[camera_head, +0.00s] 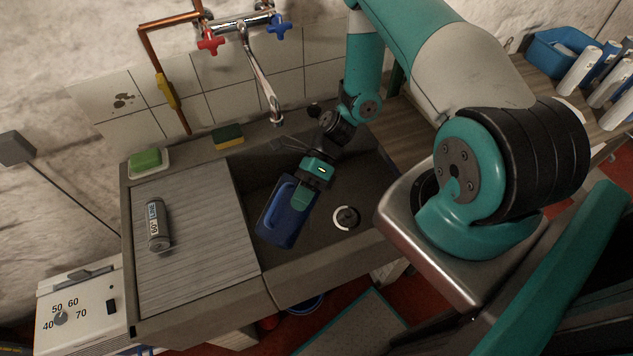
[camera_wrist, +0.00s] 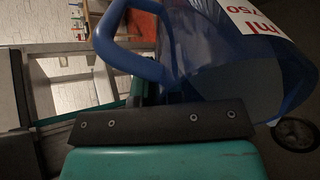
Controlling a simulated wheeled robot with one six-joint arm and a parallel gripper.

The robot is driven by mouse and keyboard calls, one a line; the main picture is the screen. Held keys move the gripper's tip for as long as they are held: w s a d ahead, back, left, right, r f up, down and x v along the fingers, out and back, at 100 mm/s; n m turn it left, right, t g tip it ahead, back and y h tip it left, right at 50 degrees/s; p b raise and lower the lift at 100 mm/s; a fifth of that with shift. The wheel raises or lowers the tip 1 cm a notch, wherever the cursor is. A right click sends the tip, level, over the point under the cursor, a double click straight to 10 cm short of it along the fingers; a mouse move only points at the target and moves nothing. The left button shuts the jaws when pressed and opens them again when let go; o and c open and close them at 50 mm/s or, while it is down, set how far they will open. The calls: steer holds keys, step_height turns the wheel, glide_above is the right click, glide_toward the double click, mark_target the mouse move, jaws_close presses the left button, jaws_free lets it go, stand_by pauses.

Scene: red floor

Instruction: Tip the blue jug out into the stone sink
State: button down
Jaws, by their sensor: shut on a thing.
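The blue jug (camera_head: 279,226) is held over the basin of the stone sink (camera_head: 245,167) in the head view. My gripper (camera_head: 303,192) is shut on it from the upper right. The jug looks tilted, and I cannot tell whether its base touches the sink floor. In the wrist view the translucent blue jug (camera_wrist: 200,55) fills the upper right, with a white label and red print turned askew. Its curved handle (camera_wrist: 133,62) is at upper left. I cannot see whether there is anything in the jug. The round drain (camera_head: 346,217) lies to its right.
The tap spout (camera_head: 262,80) hangs above the sink's back edge. A grey cylinder (camera_head: 157,225) lies on the ribbed drainboard (camera_head: 203,260). Green soap (camera_head: 146,160) and a sponge (camera_head: 228,136) sit on the back ledge. Bottles (camera_head: 580,72) stand at the far right.

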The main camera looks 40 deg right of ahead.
steer(key=shift+w+d+r+g+y+b, duration=0.25)
steer(key=shift+d+r+y+b, duration=0.35)
steer(key=shift+y+b, duration=0.35)
stand_by(1.6)
steer(key=shift+w+d+r+g+y+b, duration=0.25)
steer(key=shift+d+y+b, duration=0.2)
steer(key=shift+d+b, duration=0.15)
steer(key=shift+w+d+r+g+y+b, duration=0.1)
steer(key=shift+w+d+r+y+b, duration=0.1)
steer(key=shift+d+y+b, duration=0.4)
stand_by(0.7)
steer(key=shift+w+d+r+g+y+b, duration=0.2)
steer(key=shift+d+r+g+y+b, duration=0.15)
steer(key=shift+d+y+b, duration=0.5)
stand_by(2.4)
